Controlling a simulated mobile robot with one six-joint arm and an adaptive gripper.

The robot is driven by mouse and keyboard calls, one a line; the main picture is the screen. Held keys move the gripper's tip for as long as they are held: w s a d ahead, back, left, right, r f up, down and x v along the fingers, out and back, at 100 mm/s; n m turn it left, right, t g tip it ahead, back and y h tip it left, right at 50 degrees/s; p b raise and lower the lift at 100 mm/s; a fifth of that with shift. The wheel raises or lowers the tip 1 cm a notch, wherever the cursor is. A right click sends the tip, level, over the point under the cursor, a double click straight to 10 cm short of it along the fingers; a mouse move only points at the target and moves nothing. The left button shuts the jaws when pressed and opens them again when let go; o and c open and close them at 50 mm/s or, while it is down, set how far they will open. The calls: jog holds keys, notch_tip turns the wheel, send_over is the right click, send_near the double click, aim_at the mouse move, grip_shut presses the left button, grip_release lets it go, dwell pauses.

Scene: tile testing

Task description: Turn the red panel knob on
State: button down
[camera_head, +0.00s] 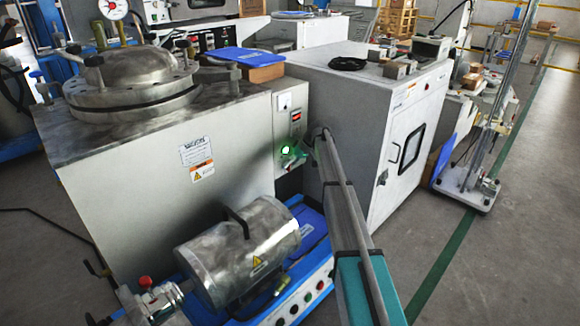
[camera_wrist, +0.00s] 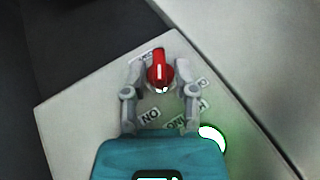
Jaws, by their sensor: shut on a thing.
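The red panel knob (camera_wrist: 160,70) shows in the wrist view, near the top middle, on a light grey panel (camera_wrist: 80,100). Its raised grip runs roughly up and down in that picture. My gripper (camera_wrist: 159,79) has one grey finger on each side of the knob and is shut on it. Small labels (camera_wrist: 150,116) with lettering that looks like "ON" sit around the knob, some partly covered by the fingers. In the head view my gripper (camera_head: 293,159) is at the panel on the side of the grey machine (camera_head: 130,165); it hides the knob there.
A lit green lamp (camera_head: 286,150) is beside my gripper and glows in the wrist view (camera_wrist: 211,138). A small red display (camera_head: 296,116) is above it. A white cabinet (camera_head: 385,115) stands close on the right. A metal cylinder (camera_head: 240,250) lies in front, below the panel.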

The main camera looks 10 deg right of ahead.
jog(key=shift+w, duration=0.15)
jog(key=c, duration=0.7)
grip_release()
jog(key=shift+s+a+h+p, duration=0.1)
jog(key=shift+s+h+p, duration=0.1)
jog(key=shift+h+p, duration=0.1)
